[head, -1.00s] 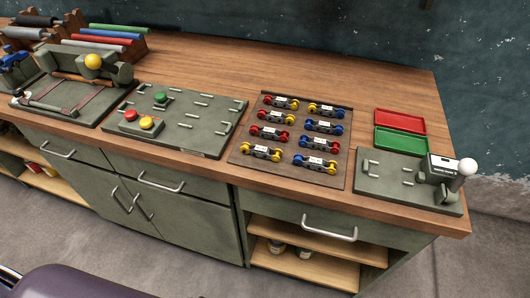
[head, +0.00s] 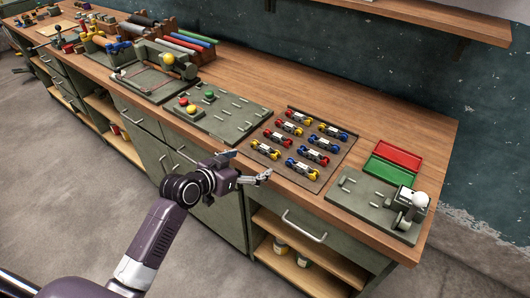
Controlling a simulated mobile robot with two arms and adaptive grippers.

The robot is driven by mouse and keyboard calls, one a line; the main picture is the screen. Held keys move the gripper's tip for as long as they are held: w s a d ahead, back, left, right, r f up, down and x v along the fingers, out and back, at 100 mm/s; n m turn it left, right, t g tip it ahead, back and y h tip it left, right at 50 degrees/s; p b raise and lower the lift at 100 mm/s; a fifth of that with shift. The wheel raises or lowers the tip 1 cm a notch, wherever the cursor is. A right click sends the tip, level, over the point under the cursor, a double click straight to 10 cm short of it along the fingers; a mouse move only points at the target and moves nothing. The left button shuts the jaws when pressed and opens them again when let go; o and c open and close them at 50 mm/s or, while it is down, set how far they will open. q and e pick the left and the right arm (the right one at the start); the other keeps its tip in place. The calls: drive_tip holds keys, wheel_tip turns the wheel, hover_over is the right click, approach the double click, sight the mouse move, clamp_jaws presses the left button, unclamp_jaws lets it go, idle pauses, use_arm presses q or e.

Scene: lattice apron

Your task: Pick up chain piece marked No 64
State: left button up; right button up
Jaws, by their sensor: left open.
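Several chain pieces lie in two columns on a brown board (head: 277,163) on the wooden bench. Each has a dark link body, a white label and coloured ends. The label numbers are too small to read, so I cannot tell which is No 64. My left gripper (head: 250,167) is open and empty, in front of the bench edge, left of the board. My right gripper is not in view.
A green fixture plate (head: 222,118) with red, yellow and green buttons lies left of the board. Red (head: 398,155) and green (head: 388,171) trays and a white-knobbed device (head: 419,200) stand to the right. Drawer handles stick out below the bench top. A wall shelf (head: 440,18) hangs above.

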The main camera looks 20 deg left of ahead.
sight(262, 149)
use_arm(q)
drive_tip(key=w+r, duration=0.2)
drive_tip(key=shift+w+a+r+t, duration=0.2)
drive_tip(key=shift+w+a+t, duration=0.1)
drive_tip(key=shift+w+t, duration=0.1)
drive_tip(key=shift+w+d+f, duration=0.25)
drive_tip(key=shift+w+f, duration=0.05)
drive_tip(key=shift+w, duration=0.25)
drive_tip(key=shift+w+d+f+p, duration=0.25)
drive_tip(key=shift+w+f+p, duration=0.15)
drive_tip(key=shift+p, duration=0.15)
drive_tip(key=shift+f+p+x, duration=0.15)
drive_tip(key=shift+p+x, duration=0.05)
drive_tip(key=shift+x, duration=0.85)
drive_tip(key=shift+f+p+x, duration=0.15)
drive_tip(key=shift+p+x, duration=0.05)
drive_tip(key=shift+x, duration=0.85)
drive_tip(key=shift+s, duration=0.2)
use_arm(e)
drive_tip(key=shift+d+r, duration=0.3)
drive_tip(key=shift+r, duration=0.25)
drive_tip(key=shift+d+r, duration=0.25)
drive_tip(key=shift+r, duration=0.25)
use_arm(q)
drive_tip(key=shift+c, duration=0.4)
drive_tip(key=c, duration=1)
drive_tip(key=shift+r, duration=0.1)
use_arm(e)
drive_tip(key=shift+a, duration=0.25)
